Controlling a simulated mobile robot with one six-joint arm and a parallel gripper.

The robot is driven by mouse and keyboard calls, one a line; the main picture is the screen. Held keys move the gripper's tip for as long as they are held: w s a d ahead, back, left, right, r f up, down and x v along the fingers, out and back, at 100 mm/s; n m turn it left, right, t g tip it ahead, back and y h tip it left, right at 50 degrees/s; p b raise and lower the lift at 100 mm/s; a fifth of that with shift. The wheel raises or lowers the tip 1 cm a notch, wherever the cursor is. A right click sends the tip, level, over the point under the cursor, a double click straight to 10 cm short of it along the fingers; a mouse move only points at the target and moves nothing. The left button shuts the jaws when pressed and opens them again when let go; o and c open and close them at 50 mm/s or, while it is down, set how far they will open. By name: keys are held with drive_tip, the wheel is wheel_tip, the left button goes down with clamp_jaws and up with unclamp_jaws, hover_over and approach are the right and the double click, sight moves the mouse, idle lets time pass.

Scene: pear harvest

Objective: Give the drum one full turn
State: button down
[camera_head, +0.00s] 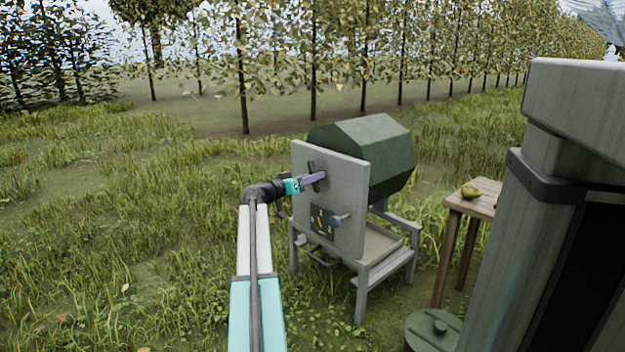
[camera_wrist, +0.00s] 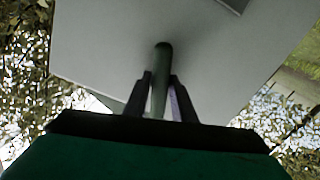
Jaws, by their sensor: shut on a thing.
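The drum (camera_head: 384,155) is dark green and many-sided, and it sits behind a grey upright panel (camera_head: 345,216) on a grey stand. A green handle (camera_head: 311,176) stands at the front of the panel, near its upper left. My gripper (camera_head: 318,178) reaches it from the left. In the wrist view my gripper (camera_wrist: 161,100) has its two dark fingers shut on the green handle (camera_wrist: 162,68), one on each side of it. The grey panel (camera_wrist: 105,45) fills the view behind the handle. The drum is mostly hidden behind the panel in the wrist view.
Lower on the panel is a dark plate (camera_head: 322,221) with a grey knob (camera_head: 340,220). A tray (camera_head: 382,240) lies under the drum. A wooden table (camera_head: 480,205) with a pear (camera_head: 470,191) and a lidded round container (camera_head: 432,328) stand to the right. Grass at left is open.

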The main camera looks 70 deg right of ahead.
drive_tip(key=shift+m, duration=0.3)
drive_tip(key=m, duration=0.3)
drive_tip(key=shift+m, duration=3.8)
